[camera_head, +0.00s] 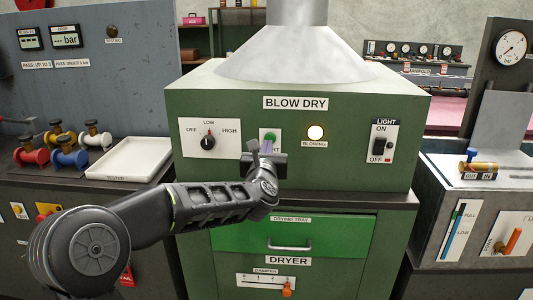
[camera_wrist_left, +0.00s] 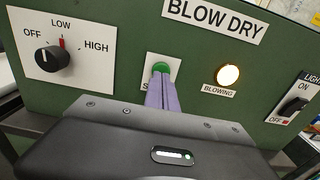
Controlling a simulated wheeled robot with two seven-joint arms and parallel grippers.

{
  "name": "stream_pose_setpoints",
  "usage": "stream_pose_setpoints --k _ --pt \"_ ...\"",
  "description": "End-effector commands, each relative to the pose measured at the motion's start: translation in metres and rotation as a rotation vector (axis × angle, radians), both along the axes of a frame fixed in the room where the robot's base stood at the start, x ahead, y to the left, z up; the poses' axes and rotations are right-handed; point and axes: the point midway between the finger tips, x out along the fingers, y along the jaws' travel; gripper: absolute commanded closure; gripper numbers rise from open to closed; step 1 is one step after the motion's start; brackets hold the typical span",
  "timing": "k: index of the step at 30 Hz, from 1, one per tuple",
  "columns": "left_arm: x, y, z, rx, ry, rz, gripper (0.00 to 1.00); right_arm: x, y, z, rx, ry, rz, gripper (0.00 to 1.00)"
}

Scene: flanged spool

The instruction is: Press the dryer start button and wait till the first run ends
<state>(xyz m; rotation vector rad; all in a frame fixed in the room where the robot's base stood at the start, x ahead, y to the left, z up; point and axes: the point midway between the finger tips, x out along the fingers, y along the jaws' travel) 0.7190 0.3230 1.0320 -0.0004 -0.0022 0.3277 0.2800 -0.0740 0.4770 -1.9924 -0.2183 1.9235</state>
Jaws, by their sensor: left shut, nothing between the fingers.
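The green dryer (camera_head: 350,165) stands in front of me with a "BLOW DRY" label. Its green start button (camera_head: 270,136) sits on a white plate in the middle of the panel. My left gripper (camera_head: 267,146) is shut and empty, with its fingertips at the button. In the left wrist view the purple fingers (camera_wrist_left: 160,90) reach the lower edge of the button (camera_wrist_left: 161,68); I cannot tell whether it is pressed in. The lamp (camera_head: 315,132) marked "BLOWING" glows, also in the left wrist view (camera_wrist_left: 228,75). My right gripper is not in view.
A light switch (camera_head: 381,145) is at the right. Below is the drying tray drawer (camera_head: 290,235), shut. Spools (camera_head: 62,140) and a white tray (camera_head: 130,160) stand left.

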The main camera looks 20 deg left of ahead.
Motion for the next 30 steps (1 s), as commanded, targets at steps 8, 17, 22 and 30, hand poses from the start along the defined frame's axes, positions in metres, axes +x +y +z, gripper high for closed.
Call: stream_pose_setpoints --k 8,17,22,30 --pt "-0.045 -0.017 -0.001 0.002 0.000 -0.002 1.00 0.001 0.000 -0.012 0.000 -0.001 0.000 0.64" --pt "-0.088 -0.031 -0.001 0.000 0.000 -0.002 1.00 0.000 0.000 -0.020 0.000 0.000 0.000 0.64" --pt "-0.095 -0.033 -0.001 -0.002 0.002 -0.001 1.00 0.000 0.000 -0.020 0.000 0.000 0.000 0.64" --pt "-0.095 -0.033 -0.001 -0.002 0.002 -0.001 1.00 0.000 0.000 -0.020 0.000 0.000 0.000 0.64"
